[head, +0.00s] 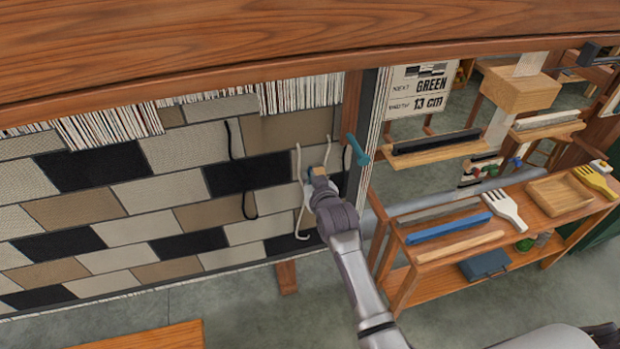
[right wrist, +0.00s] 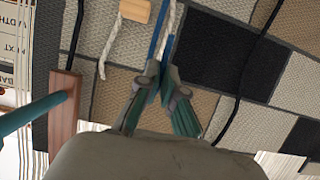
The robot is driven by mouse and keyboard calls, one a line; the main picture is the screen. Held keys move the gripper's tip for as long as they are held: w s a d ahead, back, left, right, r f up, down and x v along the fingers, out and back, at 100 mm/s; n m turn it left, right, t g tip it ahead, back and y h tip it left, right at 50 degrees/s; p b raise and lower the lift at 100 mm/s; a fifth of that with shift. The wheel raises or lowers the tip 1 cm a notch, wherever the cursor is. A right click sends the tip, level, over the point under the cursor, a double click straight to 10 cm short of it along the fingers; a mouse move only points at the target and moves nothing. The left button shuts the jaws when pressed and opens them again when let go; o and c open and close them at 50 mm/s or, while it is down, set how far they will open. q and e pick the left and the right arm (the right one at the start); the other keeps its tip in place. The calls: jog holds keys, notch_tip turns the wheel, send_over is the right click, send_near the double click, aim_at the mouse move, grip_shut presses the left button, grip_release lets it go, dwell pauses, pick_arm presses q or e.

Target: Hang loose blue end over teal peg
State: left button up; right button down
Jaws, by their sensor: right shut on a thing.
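The loose blue end (right wrist: 160,32) runs down from the top of the right wrist view to between the fingertips of my right gripper (right wrist: 163,82). The gripper is shut on it. A pale twisted strand (right wrist: 172,16) lies right beside the blue one. In the head view my right gripper (head: 319,176) is in front of the woven cloth (head: 185,146), and the blue strand cannot be made out clearly. The teal peg (head: 356,150) stands up and to the right of the gripper, apart from it. It also shows at the left of the right wrist view (right wrist: 30,112). My left gripper is out of view.
A wooden post (head: 350,105) edges the cloth beside the peg. White cords (head: 299,165) and black cords (head: 230,140) hang close by. A wooden tab (right wrist: 135,10) is near the strands. A shelf (head: 480,240) with tools stands at the right.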

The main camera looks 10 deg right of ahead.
notch_tip(320, 180, up, 14)
jog(key=p, duration=0.6)
jog(key=shift+f, duration=0.1)
